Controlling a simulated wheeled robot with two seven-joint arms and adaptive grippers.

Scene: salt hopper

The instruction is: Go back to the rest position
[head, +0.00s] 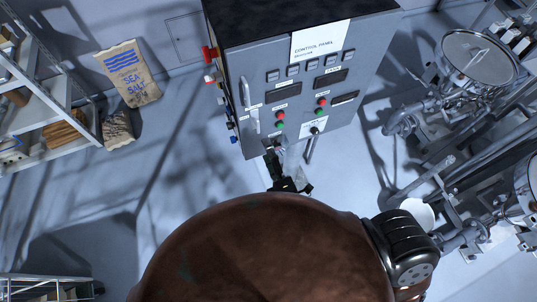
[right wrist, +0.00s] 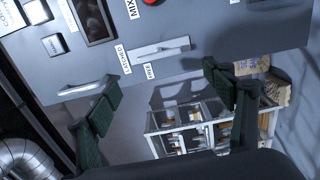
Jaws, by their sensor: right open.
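My right gripper (head: 288,184) shows small and dark in the head view, just below the lower edge of the grey control panel (head: 240,105). In the right wrist view the right gripper (right wrist: 160,76) has its two dark fingers spread wide, with nothing between them. I cannot tell whether a fingertip touches the panel. My left gripper is not in view.
A large brown rounded shape (head: 265,250) blocks the lower middle of the head view. Metal tanks and pipes (head: 480,60) stand at right. A shelf (head: 75,85) and a sea salt sack (head: 128,72) are at left. Floor (head: 190,150) between the shelf and panel is clear.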

